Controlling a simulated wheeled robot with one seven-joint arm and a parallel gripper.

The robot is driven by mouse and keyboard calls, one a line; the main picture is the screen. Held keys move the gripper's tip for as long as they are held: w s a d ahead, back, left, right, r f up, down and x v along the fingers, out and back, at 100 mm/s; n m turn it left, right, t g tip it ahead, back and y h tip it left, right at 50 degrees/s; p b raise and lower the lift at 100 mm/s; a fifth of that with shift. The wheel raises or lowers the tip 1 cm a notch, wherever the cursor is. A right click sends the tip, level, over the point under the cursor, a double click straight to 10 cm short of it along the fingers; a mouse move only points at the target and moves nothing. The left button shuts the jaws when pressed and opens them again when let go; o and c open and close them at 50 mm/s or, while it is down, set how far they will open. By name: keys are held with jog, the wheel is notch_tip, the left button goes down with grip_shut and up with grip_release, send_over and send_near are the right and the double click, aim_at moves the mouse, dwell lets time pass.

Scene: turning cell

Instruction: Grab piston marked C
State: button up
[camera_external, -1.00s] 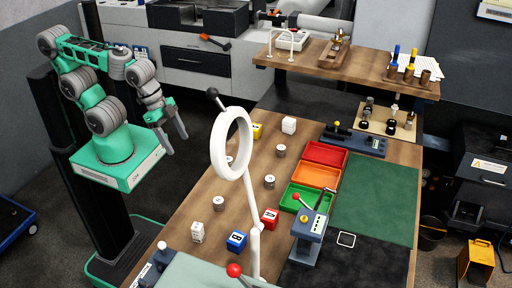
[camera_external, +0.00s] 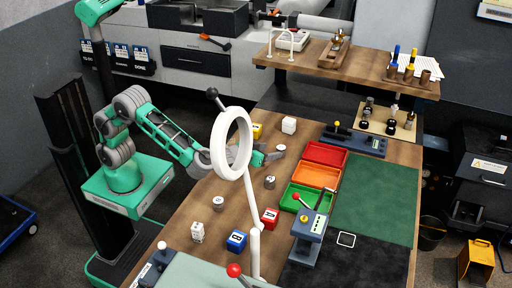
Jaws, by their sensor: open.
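Several small grey metal pistons stand on the wooden bench. One piston (camera_external: 280,151) is just beyond my fingertips, one piston (camera_external: 270,182) is nearer the middle, and one piston (camera_external: 218,203) is at the front left. Their letters are too small to read, so I cannot tell which is marked C. My gripper (camera_external: 268,157) reaches over the bench behind the white ring and is open. Its fingertips are close to the far piston; whether they touch it I cannot tell. A piston seen earlier near the ring's left side is hidden by my arm.
A white ring on a stand (camera_external: 247,185) rises in front of my arm. Red, orange and green trays (camera_external: 315,175) lie to the right. Blue (camera_external: 236,241), red (camera_external: 269,219), white (camera_external: 197,232) and yellow (camera_external: 257,131) blocks stand around. A lever device (camera_external: 310,235) is at the front.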

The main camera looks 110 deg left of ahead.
aim_at(279, 149)
jog(key=p+x, duration=0.2)
jog(key=x, duration=0.6)
jog(key=shift+r, duration=0.1)
jog(key=shift+c, duration=0.6)
grip_shut()
